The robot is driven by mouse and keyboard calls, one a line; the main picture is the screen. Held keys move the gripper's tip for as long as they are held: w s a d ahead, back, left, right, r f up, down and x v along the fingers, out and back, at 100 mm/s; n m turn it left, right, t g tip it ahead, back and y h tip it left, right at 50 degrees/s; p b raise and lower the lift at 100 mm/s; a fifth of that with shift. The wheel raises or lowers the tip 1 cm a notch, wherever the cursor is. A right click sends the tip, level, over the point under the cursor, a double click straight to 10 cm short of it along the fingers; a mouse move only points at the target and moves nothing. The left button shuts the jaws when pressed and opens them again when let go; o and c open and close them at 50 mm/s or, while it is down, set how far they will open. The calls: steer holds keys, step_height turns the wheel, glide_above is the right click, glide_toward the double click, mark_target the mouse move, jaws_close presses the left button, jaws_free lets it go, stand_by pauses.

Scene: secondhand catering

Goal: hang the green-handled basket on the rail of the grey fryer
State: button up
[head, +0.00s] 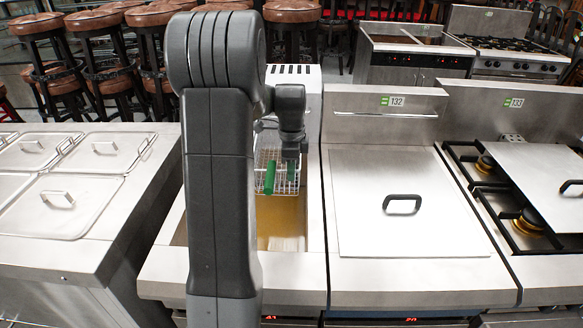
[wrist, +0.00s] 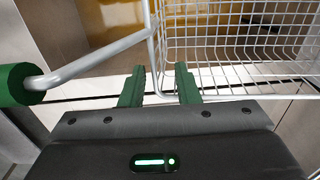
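The wire basket (head: 266,158) is at the back of the open fryer well (head: 316,225), above the yellow-brown oil. Its green handle (head: 270,178) points toward the front. In the wrist view the basket mesh (wrist: 240,45) fills the upper right, and the green handle (wrist: 14,85) is at the left edge on a bent metal rod. My gripper (wrist: 161,75) is open, its green fingers apart, with a basket wire running between them. It also shows in the head view (head: 291,170), pointing down beside the handle. My arm hides part of the well, and I cannot tell whether the basket touches a rail.
A closed lidded fryer marked 132 (head: 410,185) stands at the right, and a gas hob marked 133 (head: 510,180) beyond it. A counter with lidded pans (head: 85,180) is at the left. Several brown stools (head: 100,50) stand behind.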

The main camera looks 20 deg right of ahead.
step_height(320, 180, up, 14)
steer(key=shift+s+b, duration=0.2)
steer(key=shift+b, duration=0.25)
steer(key=shift+a+f, duration=0.1)
steer(key=f+p, duration=0.1)
steer(key=f, duration=1.2)
steer(key=shift+w+f, duration=0.2)
steer(key=shift+s+r+p, duration=0.1)
steer(key=shift+r+p, duration=0.35)
steer(key=shift+r, duration=0.2)
steer(key=shift+f, duration=0.1)
